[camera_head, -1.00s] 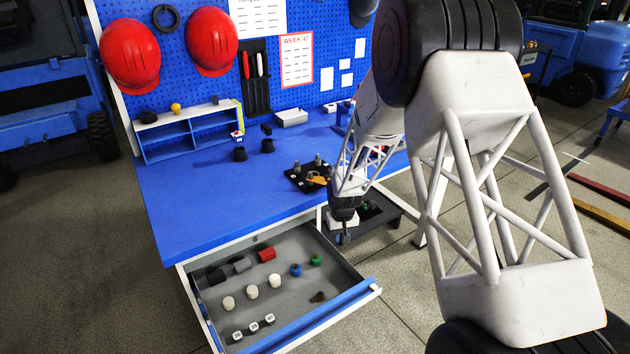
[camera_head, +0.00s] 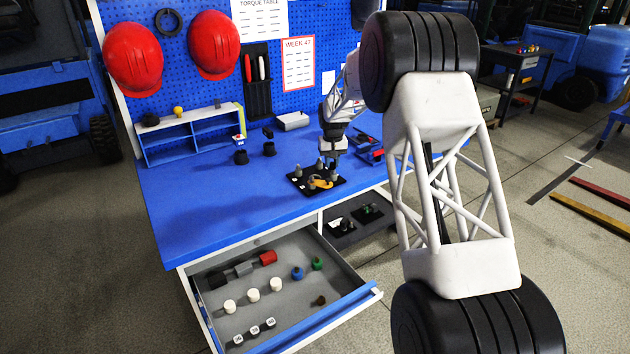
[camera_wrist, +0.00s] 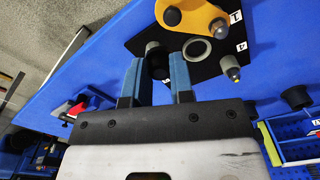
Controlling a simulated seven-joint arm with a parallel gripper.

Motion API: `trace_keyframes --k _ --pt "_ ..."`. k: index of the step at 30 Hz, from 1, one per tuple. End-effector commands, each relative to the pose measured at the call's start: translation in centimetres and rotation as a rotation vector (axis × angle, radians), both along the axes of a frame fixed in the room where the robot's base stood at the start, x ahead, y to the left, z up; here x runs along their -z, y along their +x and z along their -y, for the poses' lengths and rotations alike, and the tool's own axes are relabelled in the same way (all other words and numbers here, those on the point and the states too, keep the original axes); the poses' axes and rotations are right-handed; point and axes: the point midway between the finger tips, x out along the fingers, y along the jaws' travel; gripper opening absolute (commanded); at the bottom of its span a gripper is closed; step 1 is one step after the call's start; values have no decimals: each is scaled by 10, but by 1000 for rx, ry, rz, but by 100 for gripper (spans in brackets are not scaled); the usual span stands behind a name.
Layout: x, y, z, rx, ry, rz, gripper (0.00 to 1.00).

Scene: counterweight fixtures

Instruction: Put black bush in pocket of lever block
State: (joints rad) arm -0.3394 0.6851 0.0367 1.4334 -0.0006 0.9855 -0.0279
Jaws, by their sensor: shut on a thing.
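The lever block, a black plate (camera_head: 335,189) with grey posts and a yellow lever (camera_head: 318,183), lies on the blue bench top; in the wrist view its plate (camera_wrist: 214,66) and yellow lever (camera_wrist: 195,16) are at the top. A grey ring-shaped pocket (camera_wrist: 186,50) stands on the plate by the label 4. My gripper (camera_head: 334,156) is just above the plate's back right part. In the wrist view its blue fingers (camera_wrist: 158,70) are shut on a small black bush (camera_wrist: 159,68), partly hidden between them. The bush is beside the ring; whether it touches anything below cannot be told.
An open drawer (camera_head: 335,300) holds several coloured cylinders and white blocks. A second drawer (camera_head: 345,240) with dark fixtures is open to its right.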

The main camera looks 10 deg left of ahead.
Motion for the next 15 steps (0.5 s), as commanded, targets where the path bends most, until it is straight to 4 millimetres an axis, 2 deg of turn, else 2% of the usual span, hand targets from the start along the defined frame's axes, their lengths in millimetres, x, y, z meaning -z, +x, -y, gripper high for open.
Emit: trace_keyframes --k 6,15 --pt "-8 18 -33 -12 0 1 0" --pt "-17 32 -63 -21 0 1 0"
